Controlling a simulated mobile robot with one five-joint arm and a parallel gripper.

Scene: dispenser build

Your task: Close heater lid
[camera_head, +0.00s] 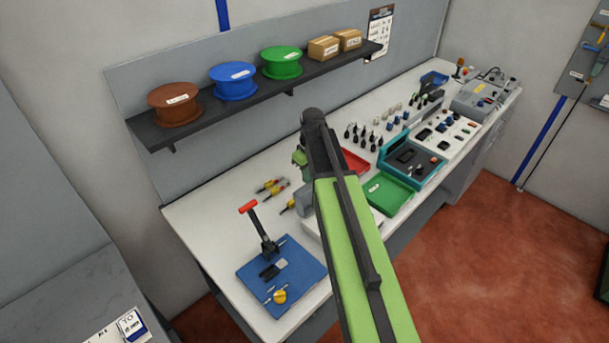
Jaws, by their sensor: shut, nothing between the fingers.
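My green arm (352,235) reaches up over the workbench, and its dark elbow (315,118) is in front of the bench's middle. A small green part of my arm (299,157) shows left of the elbow. My gripper is hidden behind the arm. A grey boxy thing (304,201) shows just left of the arm, mostly covered by it. I cannot tell whether it is the heater or whether a lid on it is open. No heater lid can be made out for certain.
The white workbench (205,216) holds a blue plate with a red-handled lever press (262,243), a green tray (388,195), a red tray (354,161) and several small parts. A shelf above bears brown, blue and green spools (282,62) and boxes.

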